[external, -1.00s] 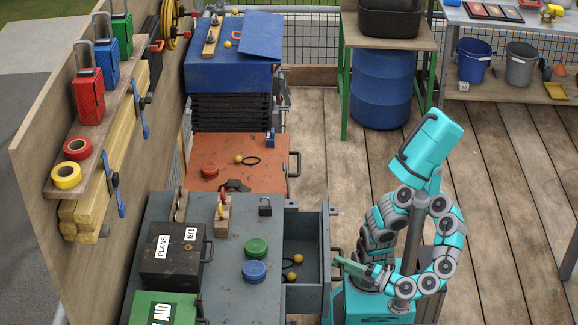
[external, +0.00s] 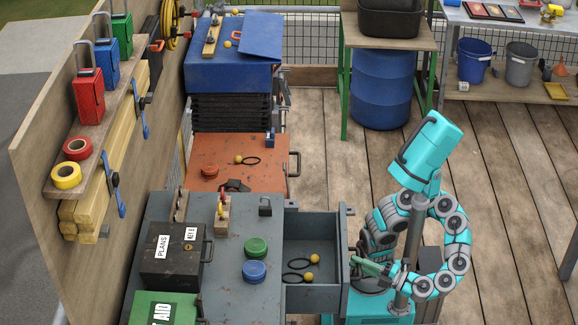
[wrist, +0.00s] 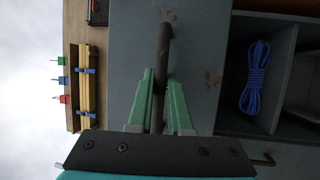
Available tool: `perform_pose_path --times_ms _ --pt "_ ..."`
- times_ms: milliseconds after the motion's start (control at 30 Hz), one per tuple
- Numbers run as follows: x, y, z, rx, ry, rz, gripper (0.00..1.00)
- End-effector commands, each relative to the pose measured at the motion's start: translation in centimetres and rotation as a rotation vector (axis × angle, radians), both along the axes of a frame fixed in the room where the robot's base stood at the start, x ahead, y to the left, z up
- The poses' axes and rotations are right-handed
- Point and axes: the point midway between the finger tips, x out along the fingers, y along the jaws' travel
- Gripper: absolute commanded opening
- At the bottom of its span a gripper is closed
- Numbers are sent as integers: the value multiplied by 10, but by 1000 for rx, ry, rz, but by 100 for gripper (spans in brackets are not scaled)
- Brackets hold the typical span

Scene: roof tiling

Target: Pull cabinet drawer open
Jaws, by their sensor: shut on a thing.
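The grey cabinet (external: 200,277) has its top drawer (external: 315,222) standing well open to the right. Inside the drawer lie two yellow balls (external: 308,277) with black rings. My gripper (external: 358,262) is at the drawer's front on the right side, at its dark handle. In the wrist view the two green fingers (wrist: 163,108) are on either side of the dark bar handle (wrist: 163,55), shut on it. The grey drawer front (wrist: 205,60) is behind the handle. The exact finger contact is small in the external view.
On the cabinet top are a black PLANS box (external: 170,262), a green first-aid box (external: 163,309), and green (external: 255,247) and blue (external: 254,271) round items. An orange cabinet (external: 225,155) stands behind. In the wrist view, blue rope (wrist: 256,75) lies in an open compartment.

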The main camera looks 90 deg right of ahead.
Motion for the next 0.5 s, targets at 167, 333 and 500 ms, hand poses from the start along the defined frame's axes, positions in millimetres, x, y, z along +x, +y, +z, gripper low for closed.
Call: perform_pose_path --times_ms 167,333,500 --pt "-47 2 10 3 -6 6 0" --pt "-67 2 11 3 -6 4 0" --pt "-78 1 6 2 -4 5 0"
